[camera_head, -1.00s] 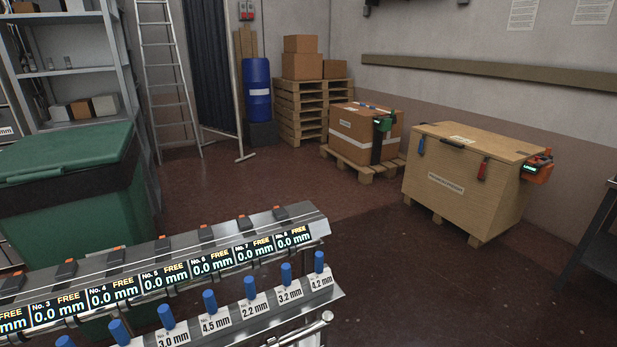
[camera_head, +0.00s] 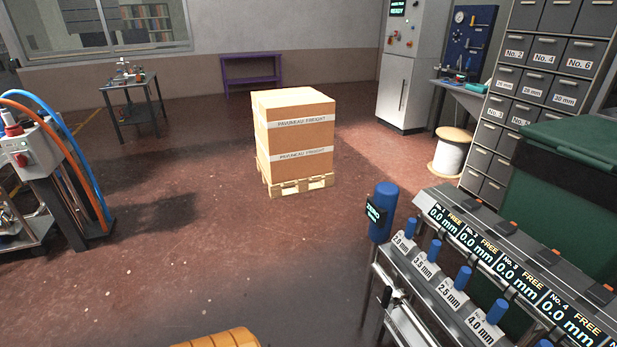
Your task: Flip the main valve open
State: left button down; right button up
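I cannot pick out a main valve for certain in the head view. At the left edge stands a grey control box (camera_head: 32,147) on a post, with a red part on its front and a red-topped fitting (camera_head: 10,122) above it. A blue hose (camera_head: 62,125) and an orange hose (camera_head: 75,160) arch out from its top and run down to the floor. Whether any of these is the main valve I cannot tell. Neither of my grippers is in view.
A strapped carton stack (camera_head: 293,137) stands on a pallet mid-floor. A gauge rack (camera_head: 455,285) with blue-handled pieces fills the lower right, by a green bin (camera_head: 560,200). A yellow-orange object (camera_head: 222,340) shows at the bottom edge. The floor left of the pallet is clear.

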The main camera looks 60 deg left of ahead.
aim_at(387, 300)
jog(key=u, duration=1.2)
